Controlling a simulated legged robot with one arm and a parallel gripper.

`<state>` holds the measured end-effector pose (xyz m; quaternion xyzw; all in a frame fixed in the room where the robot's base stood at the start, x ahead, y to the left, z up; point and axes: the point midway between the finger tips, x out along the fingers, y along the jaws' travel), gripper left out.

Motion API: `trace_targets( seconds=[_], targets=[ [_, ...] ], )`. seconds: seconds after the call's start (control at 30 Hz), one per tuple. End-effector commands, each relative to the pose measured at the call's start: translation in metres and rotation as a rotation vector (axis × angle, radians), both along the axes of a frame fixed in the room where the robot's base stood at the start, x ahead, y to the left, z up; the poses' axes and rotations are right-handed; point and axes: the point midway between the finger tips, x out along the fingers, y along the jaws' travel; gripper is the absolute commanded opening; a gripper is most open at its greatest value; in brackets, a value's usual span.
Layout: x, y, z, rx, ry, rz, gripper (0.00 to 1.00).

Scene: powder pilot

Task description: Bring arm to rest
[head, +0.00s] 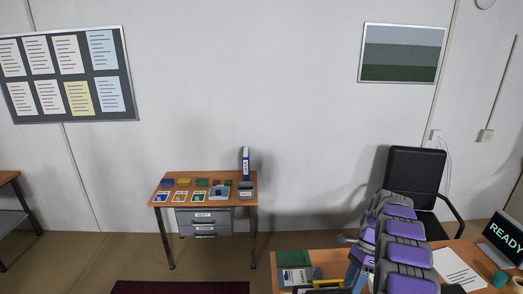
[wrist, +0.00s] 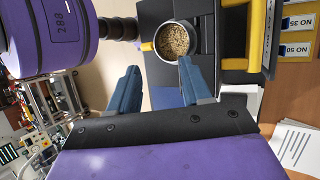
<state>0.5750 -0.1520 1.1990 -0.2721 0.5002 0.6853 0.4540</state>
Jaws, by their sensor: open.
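My gripper (wrist: 158,66) is open in the wrist view, its two blue fingers apart with nothing between them. A round metal cup of tan granules (wrist: 174,40) sits beyond the fingertips on a dark device (wrist: 150,12); I cannot tell how far the fingertips are from it. In the head view my purple and grey arm is folded over the near desk (head: 455,250) at the lower right. The blue fingers show low beside it, partly hidden by the arm.
A green and grey box (head: 293,268) and a READY screen (head: 503,238) stand on the near desk. A black chair (head: 413,172) is behind it. A small table (head: 207,180) with coloured items stands at the wall.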

Motion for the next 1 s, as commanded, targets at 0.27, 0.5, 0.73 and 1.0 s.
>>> trace_targets(
  seconds=[0.27, 0.5, 0.73, 1.0],
  targets=[
    [-0.011, 0.015, 0.017, 0.011, -0.048, 0.085, 0.48],
    [-0.033, 0.038, 0.042, 0.029, -0.121, 0.225, 0.48],
    [-0.069, 0.065, 0.063, 0.052, -0.197, 0.392, 0.48],
    [-0.124, 0.093, 0.077, 0.078, -0.280, 0.597, 0.48]
  ],
)
